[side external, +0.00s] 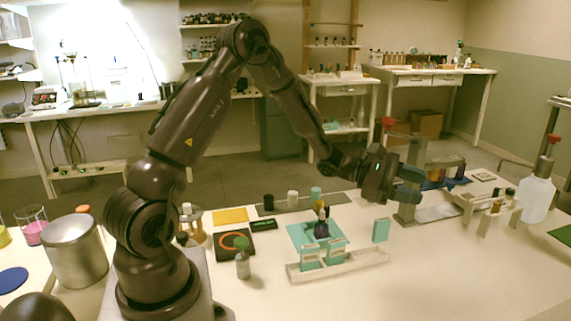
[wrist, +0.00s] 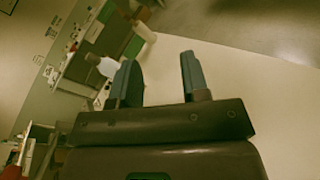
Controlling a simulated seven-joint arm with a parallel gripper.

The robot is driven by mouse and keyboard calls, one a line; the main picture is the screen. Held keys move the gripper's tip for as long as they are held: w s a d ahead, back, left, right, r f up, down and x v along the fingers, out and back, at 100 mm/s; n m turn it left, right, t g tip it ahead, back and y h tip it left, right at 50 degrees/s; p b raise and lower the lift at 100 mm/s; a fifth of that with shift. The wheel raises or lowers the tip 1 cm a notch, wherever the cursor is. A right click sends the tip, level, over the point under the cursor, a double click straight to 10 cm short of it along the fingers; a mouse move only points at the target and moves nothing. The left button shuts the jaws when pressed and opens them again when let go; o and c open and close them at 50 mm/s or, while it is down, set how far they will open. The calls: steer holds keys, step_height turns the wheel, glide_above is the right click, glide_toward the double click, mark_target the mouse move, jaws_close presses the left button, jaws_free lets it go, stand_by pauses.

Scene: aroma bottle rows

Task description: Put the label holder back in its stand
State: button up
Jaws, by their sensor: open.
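A low white stand (side external: 335,269) runs along the front of the table in the side external view. Two teal label holders, a left one (side external: 308,257) and a middle one (side external: 337,249), stand upright at it. A third teal label holder (side external: 380,230) stands upright near its right end; I cannot tell whether it sits in the stand or just behind it. My gripper (side external: 412,184) is above and to the right of these holders, pointing right. In the wrist view my gripper (wrist: 160,82) has its two fingers apart, with nothing between them.
A teal tray (side external: 301,232) with a small dark bottle (side external: 321,229) lies behind the stand. A grey-green capped bottle (side external: 243,264) is at its left. A rack with bottles (side external: 487,214) and a clear red-topped bottle (side external: 538,197) stand at right. The front right table is clear.

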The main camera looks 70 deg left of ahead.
steer(key=s+d+r+m+g+y, duration=0.1)
steer(key=s+d+r+m+g, duration=0.35)
steer(key=s+m, duration=0.25)
steer(key=s+d+r+m+g, duration=0.3)
steer(key=s+d+m+g, duration=0.2)
steer(key=s+d+m, duration=0.15)
steer(key=s+a+r+m+t+y, duration=0.1)
steer(key=s+a+m+y, duration=0.1)
steer(key=s+m+y, duration=0.2)
steer(key=s+a+r+m+y, duration=0.2)
steer(key=s+m+y, duration=0.2)
steer(key=s, duration=0.6)
steer(key=shift+s+a+t+y, duration=0.3)
steer(key=shift+a+t+y, duration=0.05)
steer(key=shift+a+y, duration=0.05)
steer(key=shift+o, duration=0.9)
steer(key=shift+s+a+r+m, duration=0.15)
steer(key=shift+s+a+m, duration=0.1)
steer(key=shift+m, duration=0.1)
steer(key=o, duration=0.5)
steer(key=shift+a+y, duration=0.15)
steer(key=shift+y, duration=0.15)
